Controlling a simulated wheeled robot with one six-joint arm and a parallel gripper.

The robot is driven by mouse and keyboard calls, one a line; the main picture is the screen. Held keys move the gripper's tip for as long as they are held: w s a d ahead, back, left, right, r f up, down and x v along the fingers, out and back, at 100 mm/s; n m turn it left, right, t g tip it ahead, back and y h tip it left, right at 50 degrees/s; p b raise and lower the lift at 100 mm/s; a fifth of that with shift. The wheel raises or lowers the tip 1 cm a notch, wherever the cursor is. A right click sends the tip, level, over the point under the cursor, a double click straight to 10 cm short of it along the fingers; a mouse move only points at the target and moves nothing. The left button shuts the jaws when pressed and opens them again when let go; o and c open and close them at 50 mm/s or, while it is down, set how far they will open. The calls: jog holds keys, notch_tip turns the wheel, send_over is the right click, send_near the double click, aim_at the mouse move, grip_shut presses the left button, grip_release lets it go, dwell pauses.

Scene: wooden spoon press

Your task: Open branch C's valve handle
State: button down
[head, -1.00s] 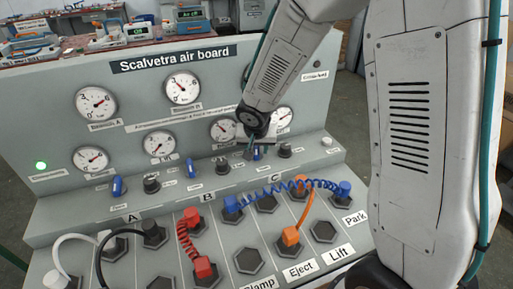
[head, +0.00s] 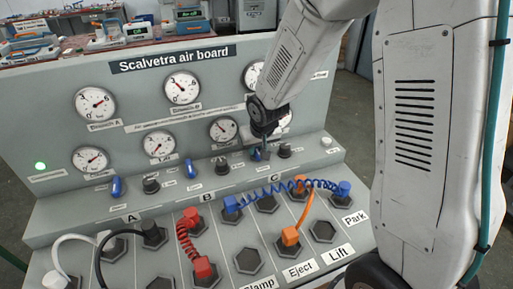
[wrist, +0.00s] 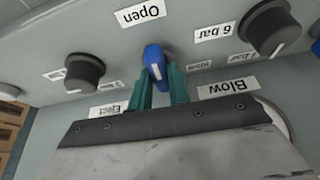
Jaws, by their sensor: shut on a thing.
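The air board carries a row of blue valve handles: branch A's (head: 117,187), branch B's (head: 189,168) and branch C's. In the head view my gripper (head: 262,150) is at branch C's handle and mostly hides it. In the wrist view branch C's blue handle (wrist: 155,62) sits between the two teal fingertips of my gripper (wrist: 159,84), which are shut on it. An upside-down "Open" label (wrist: 140,13) is just beyond the handle, a little to its left.
Dark knobs flank the handle: one on the left (wrist: 85,71) and a "6 bar" knob on the right (wrist: 270,27). Below in the head view are hex sockets with red (head: 187,240), blue (head: 290,190) and orange hoses (head: 306,214). Gauges line the panel above.

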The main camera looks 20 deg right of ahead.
jog(key=shift+n, duration=0.3)
jog(key=c, duration=1.3)
grip_release()
jog(key=v, duration=0.7)
jog(key=shift+s+r, duration=0.25)
jog(key=shift+r, duration=0.1)
jog(key=s+d+r+g, duration=0.1)
jog(key=s+r, duration=0.3)
jog(key=s, duration=0.5)
jog(key=s+d+r+g, duration=0.1)
jog(key=s+r, duration=0.4)
jog(key=s, duration=0.5)
jog(key=s+d+r+g, duration=0.1)
jog(key=s+r, duration=0.3)
jog(key=s, duration=0.5)
jog(key=shift+s+d+r, duration=0.1)
jog(key=shift+s+r, duration=0.1)
jog(key=shift+s, duration=0.05)
